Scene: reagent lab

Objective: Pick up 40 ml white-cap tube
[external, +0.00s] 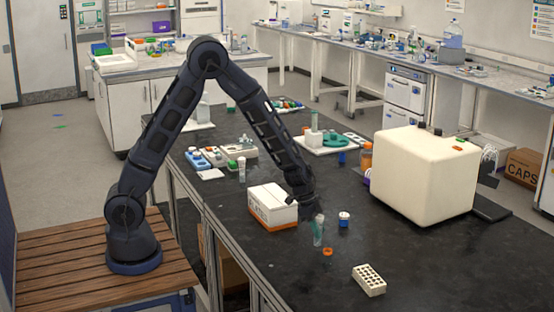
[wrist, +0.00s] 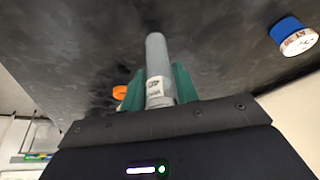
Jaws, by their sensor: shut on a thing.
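A clear, greyish tube (wrist: 157,58) with a white label is between the green fingers of my gripper (wrist: 157,88) in the wrist view. The fingers are shut on it near its labelled end. In the external view the tube (external: 319,236) shows below the end of my arm, roughly upright, with my gripper (external: 318,218) around its upper part. Its cap is hidden by the gripper, so I cannot tell the cap's colour. Whether the tube's lower end touches the bench is unclear.
A blue-and-white cap-like piece (external: 344,219) stands just right of the tube. An orange ring (external: 327,252) lies in front. A cream tube rack (external: 369,280) is at the front right. A white-and-orange box (external: 272,207) is close on the left, and a big cream machine (external: 424,172) is on the right.

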